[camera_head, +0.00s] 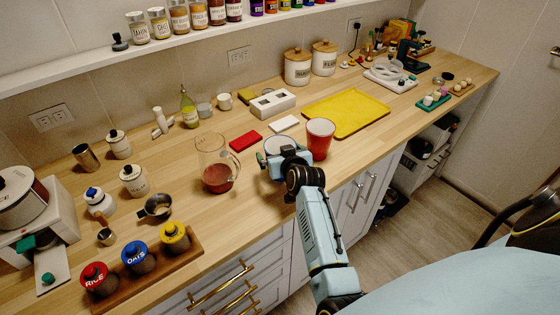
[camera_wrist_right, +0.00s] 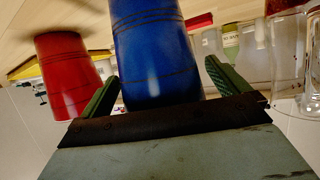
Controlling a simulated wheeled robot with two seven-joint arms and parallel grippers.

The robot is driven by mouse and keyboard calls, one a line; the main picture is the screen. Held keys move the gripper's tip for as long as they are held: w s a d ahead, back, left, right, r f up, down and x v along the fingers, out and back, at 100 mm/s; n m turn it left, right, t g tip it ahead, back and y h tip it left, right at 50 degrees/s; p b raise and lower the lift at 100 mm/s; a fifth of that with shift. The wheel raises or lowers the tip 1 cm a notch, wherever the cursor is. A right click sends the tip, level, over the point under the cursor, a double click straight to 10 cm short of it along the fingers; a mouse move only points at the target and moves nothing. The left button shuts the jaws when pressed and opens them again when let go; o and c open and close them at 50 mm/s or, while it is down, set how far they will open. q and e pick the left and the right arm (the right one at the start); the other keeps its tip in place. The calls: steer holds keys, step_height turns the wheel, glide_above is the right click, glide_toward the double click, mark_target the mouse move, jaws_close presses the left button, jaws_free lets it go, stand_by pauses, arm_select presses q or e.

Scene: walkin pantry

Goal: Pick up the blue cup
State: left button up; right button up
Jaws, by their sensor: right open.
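The blue cup (camera_wrist_right: 152,50) is between the two green fingers of my right gripper (camera_wrist_right: 162,70) in the right wrist view. The fingers stand apart, one on each side of it, and a small gap shows on the right. In the head view my right gripper (camera_head: 287,160) is at the counter's front edge and hides most of the blue cup; its pale open top (camera_head: 275,146) shows just behind. My left gripper is not in view.
A red cup (camera_head: 319,139) stands close on the right, also in the right wrist view (camera_wrist_right: 68,78). A glass measuring jug (camera_head: 215,165) is on the left. Behind are a red block (camera_head: 245,141) and a yellow tray (camera_head: 347,113). Counter space left of the jug is partly clear.

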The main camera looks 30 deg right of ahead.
steer(key=shift+w+d+f, duration=0.1)
steer(key=shift+w, duration=0.15)
steer(key=c, duration=1)
steer(key=shift+r, duration=0.2)
